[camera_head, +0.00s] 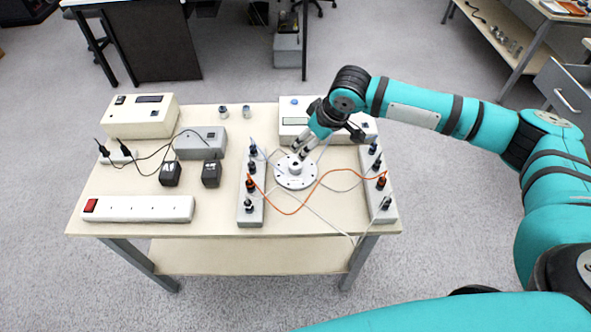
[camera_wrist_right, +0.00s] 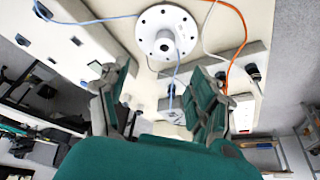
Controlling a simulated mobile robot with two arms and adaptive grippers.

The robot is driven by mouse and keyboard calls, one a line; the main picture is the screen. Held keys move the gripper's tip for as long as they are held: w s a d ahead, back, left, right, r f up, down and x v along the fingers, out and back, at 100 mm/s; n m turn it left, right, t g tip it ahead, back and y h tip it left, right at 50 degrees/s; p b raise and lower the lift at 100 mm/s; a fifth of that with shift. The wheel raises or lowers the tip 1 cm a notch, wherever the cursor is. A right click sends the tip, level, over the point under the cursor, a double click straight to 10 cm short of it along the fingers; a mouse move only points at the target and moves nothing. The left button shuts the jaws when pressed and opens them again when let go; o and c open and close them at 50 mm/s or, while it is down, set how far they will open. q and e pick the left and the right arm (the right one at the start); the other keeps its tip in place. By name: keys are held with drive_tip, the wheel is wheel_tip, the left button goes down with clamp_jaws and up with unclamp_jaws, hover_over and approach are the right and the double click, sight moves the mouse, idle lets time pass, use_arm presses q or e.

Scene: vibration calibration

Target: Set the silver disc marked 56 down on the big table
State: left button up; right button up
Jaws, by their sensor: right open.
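A round silver disc (camera_head: 284,181) with a raised centre hub and a ring of holes lies flat on the big table (camera_head: 225,226), between two grey terminal bars. No number can be read on it. In the right wrist view the disc (camera_wrist_right: 148,40) is at the top centre, beyond the fingertips. My right gripper (camera_head: 303,151) is just above and behind the disc's hub. Its fingers are spread and empty in the right wrist view (camera_wrist_right: 160,80), and the disc is not between them. My left gripper is out of view.
The left terminal bar (camera_head: 250,213) and right terminal bar (camera_head: 388,211) flank the disc. An orange cable (camera_head: 323,177) and thin pale wires run across the table near it. A white power strip (camera_head: 140,208) lies at the front left. Bare tabletop shows at the front middle.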

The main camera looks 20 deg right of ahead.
hover_over(296, 164)
drive_tip(key=s+d, duration=0.1)
wheel_tip(296, 164, down, 6)
drive_tip(key=shift+s+d+f, duration=0.1)
drive_tip(key=shift+d+f, duration=0.05)
drive_tip(key=shift+f, duration=0.05)
drive_tip(key=shift+s+p+x, duration=0.2)
drive_tip(key=shift+x, duration=1.15)
drive_tip(key=shift+s+p+x, duration=0.15)
drive_tip(key=shift+s+x, duration=0.05)
drive_tip(key=shift+x, duration=1.2)
drive_tip(key=shift+c, duration=0.4)
clamp_jaws()
